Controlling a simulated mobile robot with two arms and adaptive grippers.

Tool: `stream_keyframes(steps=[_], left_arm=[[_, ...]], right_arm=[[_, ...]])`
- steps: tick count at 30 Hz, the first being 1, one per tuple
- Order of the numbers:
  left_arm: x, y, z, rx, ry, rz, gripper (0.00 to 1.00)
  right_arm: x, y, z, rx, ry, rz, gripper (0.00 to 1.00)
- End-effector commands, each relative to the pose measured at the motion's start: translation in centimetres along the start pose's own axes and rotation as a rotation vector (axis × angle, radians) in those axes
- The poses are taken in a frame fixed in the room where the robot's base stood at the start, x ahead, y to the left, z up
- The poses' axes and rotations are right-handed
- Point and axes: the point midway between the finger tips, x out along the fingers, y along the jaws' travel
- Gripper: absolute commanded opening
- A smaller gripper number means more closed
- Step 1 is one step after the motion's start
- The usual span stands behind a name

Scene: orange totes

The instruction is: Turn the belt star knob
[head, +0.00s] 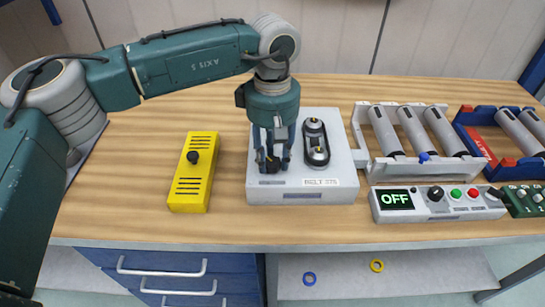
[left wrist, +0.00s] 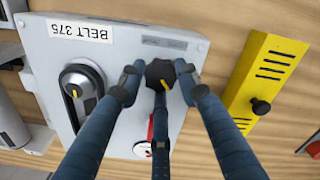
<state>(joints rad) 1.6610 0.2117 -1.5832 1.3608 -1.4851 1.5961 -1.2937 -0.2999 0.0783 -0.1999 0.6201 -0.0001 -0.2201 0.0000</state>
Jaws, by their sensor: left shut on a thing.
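The belt unit is a light grey box (head: 344,172) on the wooden bench, labelled BELT 375 in the left wrist view. A black belt loop (head: 316,155) lies on its top, and also shows in the left wrist view (left wrist: 80,88). The black star knob (left wrist: 159,72), with a yellow pointer mark, sits on the same box. My left gripper (head: 271,163) points down over the box, its fingers closed around the knob. In the head view the fingers largely hide the knob. A red and white dial (left wrist: 143,149) is partly hidden behind a finger. My right gripper is not in view.
A yellow box (head: 190,190) with a black knob stands left of the belt unit. A control box reading OFF (head: 396,200) and a roller rack (head: 398,170) stand to the right. Blue (head: 309,279) and yellow (head: 376,266) rings lie on the lower shelf.

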Motion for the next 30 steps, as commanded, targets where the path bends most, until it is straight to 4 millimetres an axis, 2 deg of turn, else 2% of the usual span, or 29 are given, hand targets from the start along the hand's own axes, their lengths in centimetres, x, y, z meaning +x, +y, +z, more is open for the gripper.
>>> stream_keyframes(steps=[10,11,13,23,26,30], left_arm=[[-0.2,0.1,-0.1,0.001,0.003,0.004,0.07],[-0.2,0.1,-0.1,0.001,0.003,0.004,0.37],[-0.2,0.1,-0.1,0.000,0.002,0.004,0.51],[-0.2,0.1,0.0,0.000,0.001,0.002,0.52],[-1.1,0.1,-0.1,0.000,0.002,0.004,0.52],[-3.5,0.1,0.0,0.000,0.003,0.005,0.52]], right_arm=[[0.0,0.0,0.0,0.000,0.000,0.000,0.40],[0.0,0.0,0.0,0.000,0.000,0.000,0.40],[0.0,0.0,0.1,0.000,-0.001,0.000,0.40],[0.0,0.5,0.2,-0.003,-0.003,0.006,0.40],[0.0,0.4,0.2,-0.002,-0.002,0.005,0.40],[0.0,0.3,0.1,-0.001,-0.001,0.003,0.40]])
